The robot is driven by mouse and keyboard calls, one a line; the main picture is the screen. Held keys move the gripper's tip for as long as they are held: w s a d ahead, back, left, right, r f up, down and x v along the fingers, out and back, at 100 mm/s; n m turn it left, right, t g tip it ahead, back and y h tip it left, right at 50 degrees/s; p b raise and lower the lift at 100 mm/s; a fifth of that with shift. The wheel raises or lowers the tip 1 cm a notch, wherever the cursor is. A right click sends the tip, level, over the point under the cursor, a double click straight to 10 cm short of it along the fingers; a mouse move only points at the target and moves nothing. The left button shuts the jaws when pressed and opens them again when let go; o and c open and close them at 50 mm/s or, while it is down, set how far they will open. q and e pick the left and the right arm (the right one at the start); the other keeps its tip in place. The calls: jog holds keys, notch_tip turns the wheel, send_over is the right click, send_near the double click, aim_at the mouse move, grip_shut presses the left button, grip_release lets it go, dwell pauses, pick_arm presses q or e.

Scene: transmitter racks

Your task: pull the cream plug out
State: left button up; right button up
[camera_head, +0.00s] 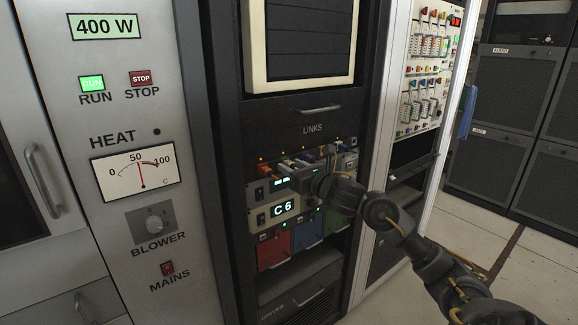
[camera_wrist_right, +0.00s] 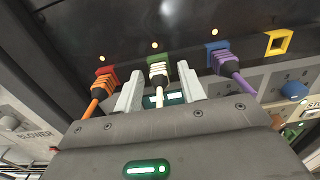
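The cream plug (camera_wrist_right: 158,72) sits in a green-framed socket (camera_wrist_right: 158,59) in the right wrist view, with a cream cable running down from it. My right gripper (camera_wrist_right: 160,70) has one finger on each side of this plug, with gaps visible between the fingers and the plug. It is open. In the head view my right gripper (camera_head: 298,178) is in front of the links panel (camera_head: 347,162) and hides part of the plug row. My left gripper is not in view.
An orange plug (camera_wrist_right: 102,82) is close on the left and a purple plug (camera_wrist_right: 226,64) close on the right. An empty yellow socket (camera_wrist_right: 278,42) is farther right. A unit showing C 6 (camera_head: 283,208) is below the plugs; a drawer handle (camera_head: 316,109) is above.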

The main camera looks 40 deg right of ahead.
aim_at(295, 168)
jog(key=shift+b, duration=0.5)
dwell(0.6)
jog(key=shift+c, duration=0.4)
grip_shut()
jog(key=shift+s+f, duration=0.1)
jog(key=shift+s, duration=0.05)
jog(key=shift+s+b, duration=0.45)
jog(key=shift+s, duration=2.4)
